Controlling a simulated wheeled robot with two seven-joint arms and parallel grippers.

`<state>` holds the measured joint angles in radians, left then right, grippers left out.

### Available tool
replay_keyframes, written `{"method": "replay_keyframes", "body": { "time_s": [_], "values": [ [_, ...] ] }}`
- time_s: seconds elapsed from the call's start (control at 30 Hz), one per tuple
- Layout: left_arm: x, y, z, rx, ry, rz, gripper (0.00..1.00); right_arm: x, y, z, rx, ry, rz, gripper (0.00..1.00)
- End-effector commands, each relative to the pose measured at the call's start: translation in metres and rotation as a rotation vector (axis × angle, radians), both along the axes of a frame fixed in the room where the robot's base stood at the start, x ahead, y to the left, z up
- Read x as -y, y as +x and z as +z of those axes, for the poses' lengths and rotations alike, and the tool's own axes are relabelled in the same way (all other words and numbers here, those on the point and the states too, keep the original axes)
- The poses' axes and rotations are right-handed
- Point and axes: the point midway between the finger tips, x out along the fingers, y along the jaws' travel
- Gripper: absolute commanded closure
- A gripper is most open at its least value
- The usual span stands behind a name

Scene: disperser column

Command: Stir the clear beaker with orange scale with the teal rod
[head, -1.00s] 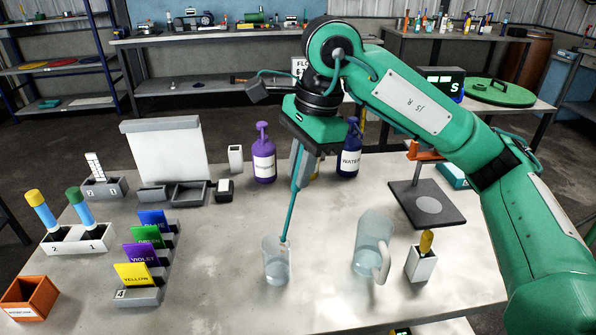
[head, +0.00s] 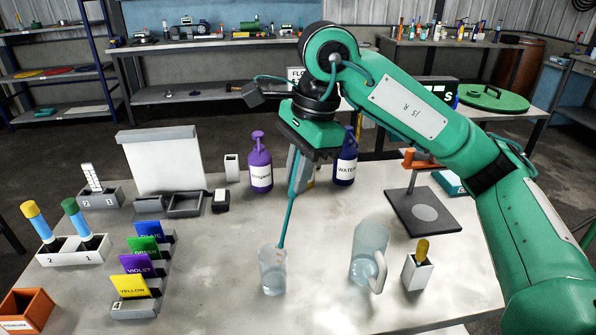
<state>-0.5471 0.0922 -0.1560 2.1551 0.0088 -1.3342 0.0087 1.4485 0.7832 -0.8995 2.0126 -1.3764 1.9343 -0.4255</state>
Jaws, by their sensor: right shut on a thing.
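A clear beaker (head: 272,280) stands upright near the front middle of the table, with liquid in its lower part. My right gripper (head: 298,160) points down above and behind the beaker, shut on the teal rod (head: 289,215). The rod hangs slightly tilted, its lower end at the beaker's rim. I cannot tell whether the tip is inside or just behind the rim. A larger clear jug with a handle (head: 370,250) stands to the right. My left gripper is not in view.
A white holder with a yellow-handled tool (head: 417,270) and a dark stand (head: 424,212) are at the right. Purple (head: 260,165) and dark blue (head: 345,165) bottles stand behind. Coloured cards (head: 140,265) and a two-slot holder (head: 75,252) are at the left.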

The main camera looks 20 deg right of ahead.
Motion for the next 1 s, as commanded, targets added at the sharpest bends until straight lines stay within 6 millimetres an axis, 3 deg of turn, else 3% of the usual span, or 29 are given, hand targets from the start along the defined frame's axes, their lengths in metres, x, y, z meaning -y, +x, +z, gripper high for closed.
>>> {"method": "replay_keyframes", "body": {
  "time_s": [0.6, 1.0],
  "values": [
    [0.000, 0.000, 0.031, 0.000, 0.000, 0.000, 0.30, 0.000, 0.000, 0.050, 0.001, 0.000, 0.000, 1.00],
    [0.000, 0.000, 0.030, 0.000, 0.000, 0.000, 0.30, 0.000, 0.000, 0.050, 0.000, 0.000, 0.000, 1.00]
  ]
}}
